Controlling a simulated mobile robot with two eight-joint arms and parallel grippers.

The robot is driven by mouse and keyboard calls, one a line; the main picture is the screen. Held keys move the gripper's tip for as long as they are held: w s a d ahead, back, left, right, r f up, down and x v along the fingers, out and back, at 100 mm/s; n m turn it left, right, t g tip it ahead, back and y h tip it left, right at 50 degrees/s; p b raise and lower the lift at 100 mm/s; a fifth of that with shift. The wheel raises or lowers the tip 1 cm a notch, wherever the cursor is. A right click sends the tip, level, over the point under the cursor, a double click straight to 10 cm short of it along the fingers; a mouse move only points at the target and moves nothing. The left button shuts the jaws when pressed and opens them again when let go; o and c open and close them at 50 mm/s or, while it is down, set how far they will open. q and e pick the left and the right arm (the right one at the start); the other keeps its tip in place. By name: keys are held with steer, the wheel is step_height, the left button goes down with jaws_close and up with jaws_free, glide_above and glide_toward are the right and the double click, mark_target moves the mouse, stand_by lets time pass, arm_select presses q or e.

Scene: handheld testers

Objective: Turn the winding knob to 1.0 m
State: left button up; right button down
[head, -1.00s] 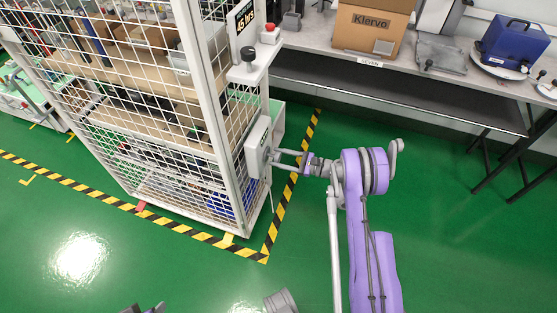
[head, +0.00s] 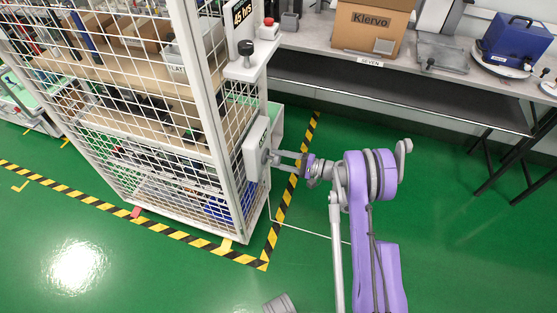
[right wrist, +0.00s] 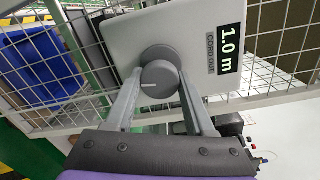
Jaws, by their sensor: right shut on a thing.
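The winding knob (right wrist: 160,76) is a round grey dial with a white pointer line, on the front of a pale grey box (right wrist: 117,40) fixed to the cage. In the right wrist view the pointer line lies across its left part. The box's dark label (right wrist: 229,46) reads 1.0 m, beside a smaller "CORD OUT" tag (right wrist: 211,58). In the head view the box (head: 256,145) is on the cage's right corner. My right gripper (head: 274,157) is shut on the knob, with one finger on each side (right wrist: 161,84).
The wire cage (head: 150,130) fills the left, with loaded shelves inside. A thin pale cord (head: 310,234) runs from below the box to the right. A bench (head: 330,50) with a cardboard box (head: 368,28) stands behind. Yellow-black tape (head: 279,215) marks the green floor.

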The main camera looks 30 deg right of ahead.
steer(key=shift+f+n, duration=0.1)
steer(key=shift+n, duration=0.7)
steer(key=shift+s, duration=0.1)
steer(key=shift+c, duration=1.4)
jaws_free()
steer(key=v, duration=1)
steer(key=shift+s+d+p, duration=0.2)
steer(key=shift+s+p, duration=0.1)
steer(key=shift+s, duration=0.05)
